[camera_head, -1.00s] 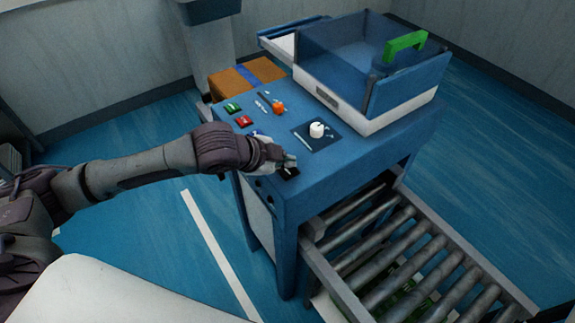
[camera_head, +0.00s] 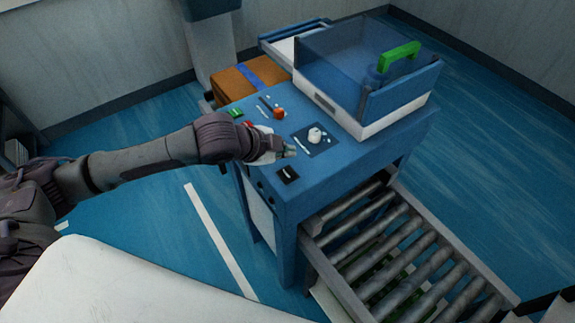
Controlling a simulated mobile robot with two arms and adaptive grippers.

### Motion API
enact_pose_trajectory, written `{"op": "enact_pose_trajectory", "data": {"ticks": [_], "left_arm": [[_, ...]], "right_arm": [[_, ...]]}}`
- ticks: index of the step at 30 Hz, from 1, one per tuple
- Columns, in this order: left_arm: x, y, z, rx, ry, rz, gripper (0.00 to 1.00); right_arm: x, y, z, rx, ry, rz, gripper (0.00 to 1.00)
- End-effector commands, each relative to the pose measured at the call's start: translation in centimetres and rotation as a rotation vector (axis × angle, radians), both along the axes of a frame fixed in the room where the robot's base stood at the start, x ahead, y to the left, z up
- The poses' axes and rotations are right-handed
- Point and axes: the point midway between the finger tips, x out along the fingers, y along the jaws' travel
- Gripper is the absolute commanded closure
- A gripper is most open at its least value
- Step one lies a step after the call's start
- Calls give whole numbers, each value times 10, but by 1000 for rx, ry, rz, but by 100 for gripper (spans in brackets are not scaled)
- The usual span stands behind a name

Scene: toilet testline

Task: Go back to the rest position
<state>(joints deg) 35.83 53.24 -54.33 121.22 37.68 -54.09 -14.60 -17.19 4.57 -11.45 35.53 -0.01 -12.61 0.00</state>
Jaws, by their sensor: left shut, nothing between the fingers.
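My left gripper (camera_head: 289,151) is shut and empty. It hangs over the front left part of the blue machine table (camera_head: 340,172), between the red button and the white knob. A small black switch plate (camera_head: 287,173) lies just below it in the picture, clear of the fingers. The white knob (camera_head: 315,135) on its dark plate is just right of the fingertips. My right gripper is out of the picture.
A clear-walled box with a green handle (camera_head: 400,55) stands on the table. A roller conveyor (camera_head: 400,265) runs at the lower right. An orange box (camera_head: 238,80) stands behind. Blue floor at left is free.

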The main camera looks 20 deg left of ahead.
Motion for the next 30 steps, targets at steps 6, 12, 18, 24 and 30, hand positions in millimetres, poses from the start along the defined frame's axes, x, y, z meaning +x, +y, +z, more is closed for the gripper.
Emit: {"op": "enact_pose_trajectory", "data": {"ticks": [6, 12, 18, 24, 30], "left_arm": [[0, 0, -1, 0, 0, 0, 100], [0, 0, 0, 0, 0, 0, 100], [-13, -17, -8, -30, 22, 3, 100], [-65, -56, -32, -158, 127, 128, 100], [-118, -38, -59, -256, 283, 443, 100]], "right_arm": [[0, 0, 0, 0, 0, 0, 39], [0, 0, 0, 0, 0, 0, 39], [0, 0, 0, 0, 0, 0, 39], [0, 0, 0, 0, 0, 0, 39], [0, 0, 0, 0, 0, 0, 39]]}}
